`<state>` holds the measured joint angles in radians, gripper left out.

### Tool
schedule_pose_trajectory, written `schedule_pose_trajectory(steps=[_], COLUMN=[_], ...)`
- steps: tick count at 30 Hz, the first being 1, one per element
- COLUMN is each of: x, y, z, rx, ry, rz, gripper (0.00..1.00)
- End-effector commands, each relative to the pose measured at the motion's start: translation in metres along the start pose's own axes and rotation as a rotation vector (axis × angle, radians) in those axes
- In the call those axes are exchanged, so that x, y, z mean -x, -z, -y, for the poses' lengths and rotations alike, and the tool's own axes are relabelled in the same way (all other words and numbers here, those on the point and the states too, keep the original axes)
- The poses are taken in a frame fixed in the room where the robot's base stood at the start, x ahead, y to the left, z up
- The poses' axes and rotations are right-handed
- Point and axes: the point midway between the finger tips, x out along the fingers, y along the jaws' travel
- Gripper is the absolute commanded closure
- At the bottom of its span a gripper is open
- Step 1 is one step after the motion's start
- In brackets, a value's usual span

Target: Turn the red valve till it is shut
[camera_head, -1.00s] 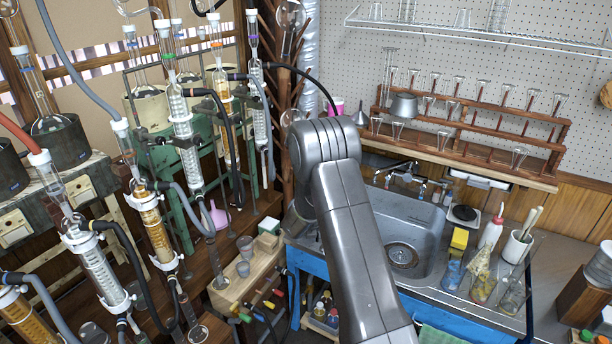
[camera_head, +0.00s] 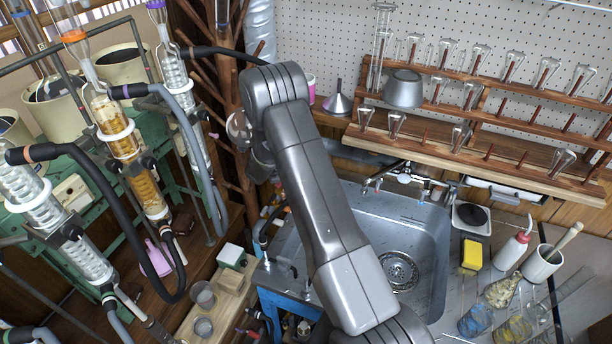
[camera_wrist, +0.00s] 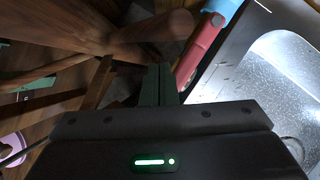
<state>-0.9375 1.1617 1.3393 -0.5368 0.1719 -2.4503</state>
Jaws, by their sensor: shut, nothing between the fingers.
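My gripper (camera_wrist: 160,85) shows in the wrist view as two dark fingers pressed together, with nothing between them. I cannot tell whether this is the red valve. In the head view small red handles (camera_head: 250,333) show at the lower edge beside the wooden bench. How far the valve is turned cannot be seen.
The steel sink (camera_head: 425,235) lies right of my arm. Glass condensers with black hoses (camera_head: 95,185) crowd the left. A branching wooden rack (camera_head: 222,70) stands behind my arm. A yellow sponge (camera_head: 472,254) and glassware stand on the counter at right.

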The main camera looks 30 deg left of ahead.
Motion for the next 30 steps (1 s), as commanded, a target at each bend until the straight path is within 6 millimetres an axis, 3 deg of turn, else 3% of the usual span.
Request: schedule_pose_trajectory(steps=[12,30], x=[-0.035,-0.022], y=[0.0,0.022], z=[0.0,0.027], rx=[-0.001,0.0], ry=[0.0,0.001], rz=[0.0,0.0], gripper=[1.0,1.0])
